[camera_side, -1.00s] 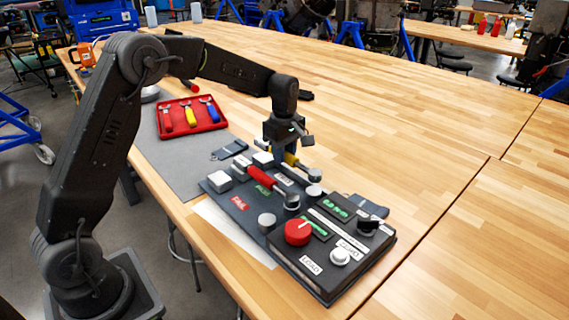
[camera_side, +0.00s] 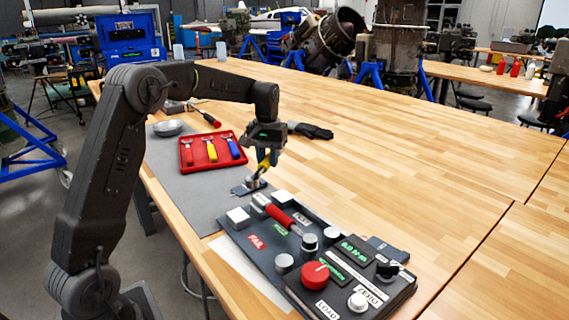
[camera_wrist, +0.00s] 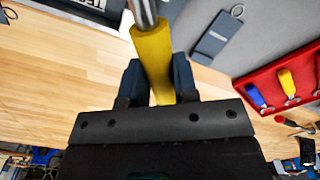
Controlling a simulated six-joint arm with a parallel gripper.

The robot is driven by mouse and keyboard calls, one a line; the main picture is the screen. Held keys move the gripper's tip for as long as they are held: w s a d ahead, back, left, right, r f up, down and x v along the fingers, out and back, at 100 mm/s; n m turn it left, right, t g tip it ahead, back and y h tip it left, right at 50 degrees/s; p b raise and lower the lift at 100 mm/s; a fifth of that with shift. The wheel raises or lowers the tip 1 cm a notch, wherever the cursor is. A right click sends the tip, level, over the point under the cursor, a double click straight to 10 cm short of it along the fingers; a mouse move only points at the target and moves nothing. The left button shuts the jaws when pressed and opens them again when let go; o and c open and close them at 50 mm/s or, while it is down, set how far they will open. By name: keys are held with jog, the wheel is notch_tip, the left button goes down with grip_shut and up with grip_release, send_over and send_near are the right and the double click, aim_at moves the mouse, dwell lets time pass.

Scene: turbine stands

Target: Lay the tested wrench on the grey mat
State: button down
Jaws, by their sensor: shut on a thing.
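My gripper (camera_side: 264,155) is shut on a yellow-handled wrench (camera_side: 263,167), gripping it by the handle. The wrench tilts with its metal end downward, in front of a dark tag near the grey mat's (camera_side: 183,208) right edge. In the wrist view, the yellow handle (camera_wrist: 152,55) sits between the jaws and its metal shaft runs out of the top. I cannot tell how high the wrench is above the surface. The mat also shows in the wrist view (camera_wrist: 275,40). A red-handled wrench (camera_side: 278,215) lies on the dark test rig (camera_side: 240,232).
A red tray (camera_side: 212,164) with red, yellow and blue-handled tools lies on the mat, with a metal bowl (camera_side: 168,128) behind it. The control box (camera_side: 350,285) with knobs stands at the front. A black glove (camera_side: 312,130) lies behind. The wooden table is clear at right.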

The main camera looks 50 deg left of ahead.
jog(key=s+a+m, duration=0.3)
jog(key=a+m, duration=0.3)
jog(key=m, duration=0.1)
send_over(249, 201)
notch_tip(249, 201, down, 4)
jog(key=shift+f, duration=4.9)
jog(key=c, duration=0.7)
grip_release()
jog(key=shift+d, duration=0.15)
